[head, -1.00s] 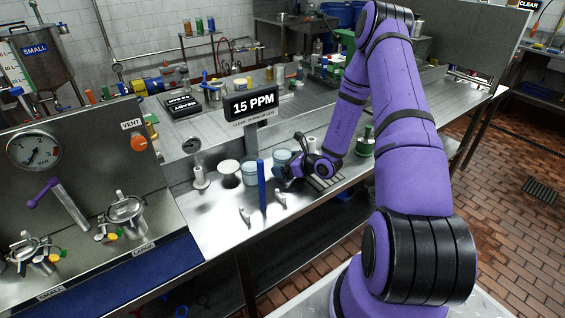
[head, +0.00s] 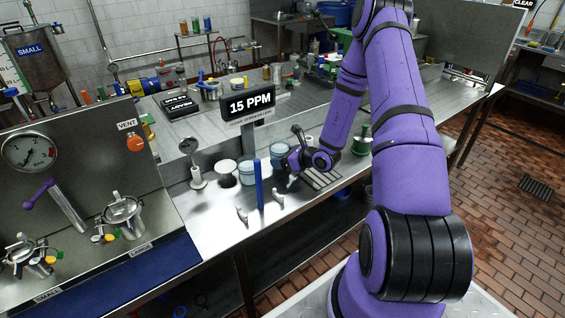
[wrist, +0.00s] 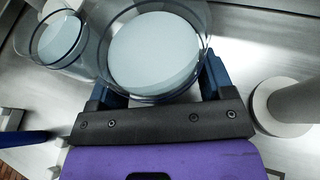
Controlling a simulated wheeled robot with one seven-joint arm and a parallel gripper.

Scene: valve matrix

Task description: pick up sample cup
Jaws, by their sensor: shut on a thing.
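The sample cup is a clear round cup with pale blue contents; it shows large in the wrist view (wrist: 153,52) and small in the head view (head: 280,150). My gripper (wrist: 160,78) has its two blue fingers on either side of this cup and is shut on it. In the head view my gripper (head: 290,163) is at the cup's right front side, partly covering it. The cup looks upright. Its base is hidden, so I cannot tell whether it touches the counter.
A second similar cup (head: 247,168) stands close to the left and also shows in the wrist view (wrist: 58,38). A blue post (head: 260,184) stands in front. The 15 PPM sign (head: 250,105) is behind. A pale round post (wrist: 287,103) is right of my gripper in the wrist view.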

